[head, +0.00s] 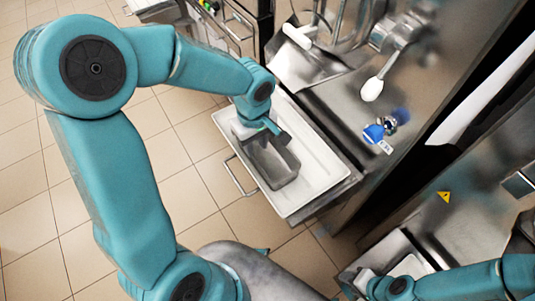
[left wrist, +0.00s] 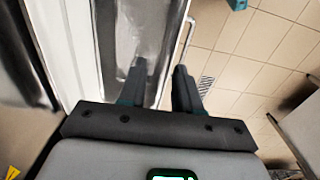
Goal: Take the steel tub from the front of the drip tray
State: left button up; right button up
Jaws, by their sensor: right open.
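The steel tub (head: 281,172) is a grey, open, box-shaped pan over the left part of the white drip tray (head: 320,183). My left gripper (head: 268,127) points down at the tub's far end, at its rim. In the left wrist view my two dark left fingers (left wrist: 160,80) stand a small gap apart, with grey metal showing behind and between them. Whether they press on the rim cannot be told. The gripper hides part of that end of the tub. My right gripper (head: 357,284) is open at the bottom right, away from the tub.
A steel freezer front (head: 345,90) with a white-knobbed lever (head: 372,90) rises right of the tray. A bar handle (head: 238,178) sticks out on the tray's left side. Tiled floor (head: 185,190) is open to the left. Another steel machine (head: 465,215) stands at the right.

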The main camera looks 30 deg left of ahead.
pick_arm(q)
jog(key=f, duration=0.5)
jog(key=shift+s+a+f, duration=0.2)
jog(key=shift+a+f, duration=0.05)
grip_shut()
jog(key=shift+r, duration=0.15)
